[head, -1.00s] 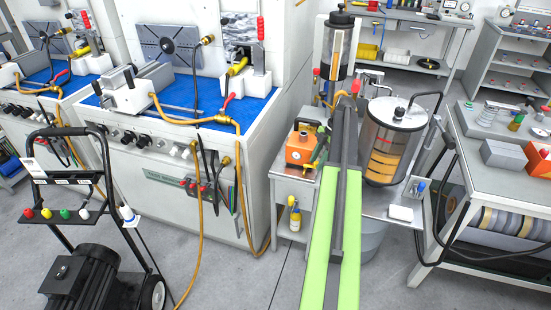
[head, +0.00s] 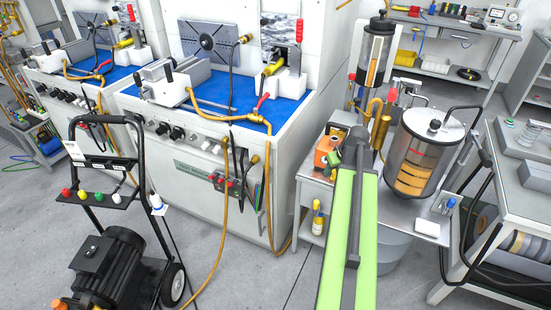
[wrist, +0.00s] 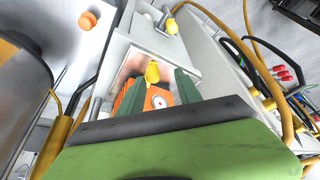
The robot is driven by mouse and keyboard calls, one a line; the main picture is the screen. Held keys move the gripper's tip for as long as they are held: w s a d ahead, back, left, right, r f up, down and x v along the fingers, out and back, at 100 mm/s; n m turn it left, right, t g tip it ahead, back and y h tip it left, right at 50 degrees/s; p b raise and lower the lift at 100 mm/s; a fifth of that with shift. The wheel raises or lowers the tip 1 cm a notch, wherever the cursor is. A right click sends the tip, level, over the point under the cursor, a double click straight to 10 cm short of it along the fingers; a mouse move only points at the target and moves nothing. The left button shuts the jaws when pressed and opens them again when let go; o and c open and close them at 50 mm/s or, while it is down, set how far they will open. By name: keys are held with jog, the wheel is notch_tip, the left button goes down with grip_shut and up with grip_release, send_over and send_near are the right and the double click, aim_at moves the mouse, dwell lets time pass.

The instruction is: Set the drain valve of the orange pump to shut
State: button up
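The orange pump (head: 323,152) stands on a small grey side table, partly covered by my arm in the head view. In the wrist view the orange pump (wrist: 132,96) shows between and behind my fingers, with a small round white dial. My gripper (wrist: 153,88) is open, its two dark green fingers apart with nothing held between them. It is close to the pump; I cannot tell if it touches. A yellow part (wrist: 152,72) shows between the fingertips; I cannot tell whether it belongs to the pump. I cannot make out the drain valve or its setting.
A clear tank (head: 425,150) stands right of my arm, with a brass cylinder (head: 381,128) left of it. A yellow bottle (head: 317,220) is on the table's lower shelf. The blue-topped test bench (head: 225,95) is to the left.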

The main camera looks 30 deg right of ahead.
jog(key=p+v, duration=1.4)
jog(key=v, duration=0.3)
jog(key=w+a+f, duration=0.1)
jog(key=w+a, duration=0.2)
jog(key=a, duration=0.4)
jog(key=w+a+n+g+y+b, duration=0.1)
jog(key=w+a, duration=0.2)
jog(key=a, duration=0.4)
jog(key=w+a+f+g, duration=0.1)
jog(key=w+a, duration=0.3)
jog(key=a, duration=0.3)
jog(key=shift+a+f+y+b, duration=0.3)
jog(key=shift+a+y, duration=0.1)
jog(key=shift+w, duration=0.15)
